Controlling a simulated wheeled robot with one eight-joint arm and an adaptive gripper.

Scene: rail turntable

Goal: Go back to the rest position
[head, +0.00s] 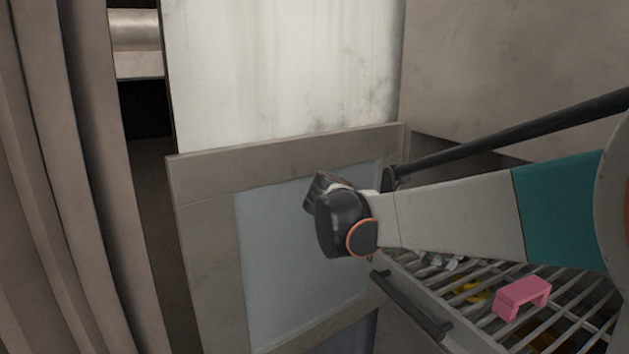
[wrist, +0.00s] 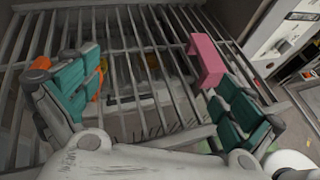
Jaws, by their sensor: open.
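My gripper (wrist: 150,115) is open and empty in the wrist view, its two teal-padded fingers spread wide above a metal grate. In the head view my arm reaches in from the right, and its dark wrist end is in front of a grey framed panel (head: 205,225). The gripper's fingers are hidden or too unclear to make out there. A pink bracket-shaped block (head: 522,296) lies on the grate (head: 478,318), below my arm. It also shows in the wrist view (wrist: 207,60), beyond the right finger and apart from it.
A black handle bar (head: 410,305) runs along the grate's near left edge. A dark rail (head: 510,135) slopes above my arm. Yellow and orange things (wrist: 98,78) lie under the bars. Ribbed brown folds (head: 60,180) stand at the left. A white cabinet (wrist: 285,35) stands at the right.

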